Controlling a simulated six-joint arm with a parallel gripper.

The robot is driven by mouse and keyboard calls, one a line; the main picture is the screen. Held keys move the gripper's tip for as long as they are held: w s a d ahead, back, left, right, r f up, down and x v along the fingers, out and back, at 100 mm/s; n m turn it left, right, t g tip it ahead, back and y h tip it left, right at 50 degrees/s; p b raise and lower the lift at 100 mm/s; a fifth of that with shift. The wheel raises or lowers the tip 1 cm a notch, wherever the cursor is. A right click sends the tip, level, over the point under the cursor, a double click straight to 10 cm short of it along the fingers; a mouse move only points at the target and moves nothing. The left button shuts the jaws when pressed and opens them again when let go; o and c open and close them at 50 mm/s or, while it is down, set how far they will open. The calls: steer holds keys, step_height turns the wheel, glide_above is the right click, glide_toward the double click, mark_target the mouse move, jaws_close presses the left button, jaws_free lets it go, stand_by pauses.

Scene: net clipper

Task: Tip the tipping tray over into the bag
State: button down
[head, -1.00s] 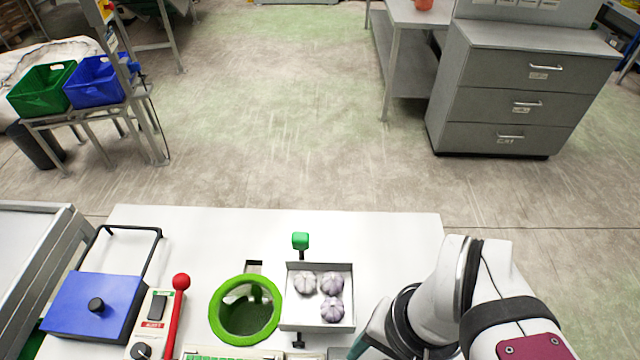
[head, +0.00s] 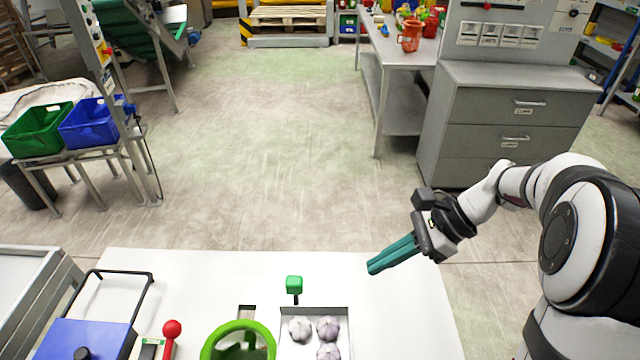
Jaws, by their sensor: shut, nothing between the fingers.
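The tipping tray (head: 342,318) is a shallow grey-white box at the bottom of the head view, lying level with several garlic bulbs (head: 328,327) in it. A green knob (head: 294,284) stands on a short dark stem at its far left corner. The bag's green ring (head: 210,346) is just left of the tray; dark net shows inside it, and its near part is cut off by the picture edge. My gripper (head: 371,268) has teal fingers, shut and empty, raised above the table's far right part, to the right of the green knob and apart from it.
A red ball-topped lever (head: 172,328) and a blue box (head: 75,340) with a black wire handle (head: 125,272) stand left of the ring. The white table (head: 210,268) is clear along its far edge. Grey drawers (head: 510,110) stand beyond on the floor.

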steer(key=shift+w+d+f+m, duration=0.25)
steer(key=shift+w+d+m, duration=0.1)
steer(key=shift+w, duration=0.2)
steer(key=a+f, duration=0.7)
steer(key=a, duration=0.4)
steer(key=shift+a, duration=0.2)
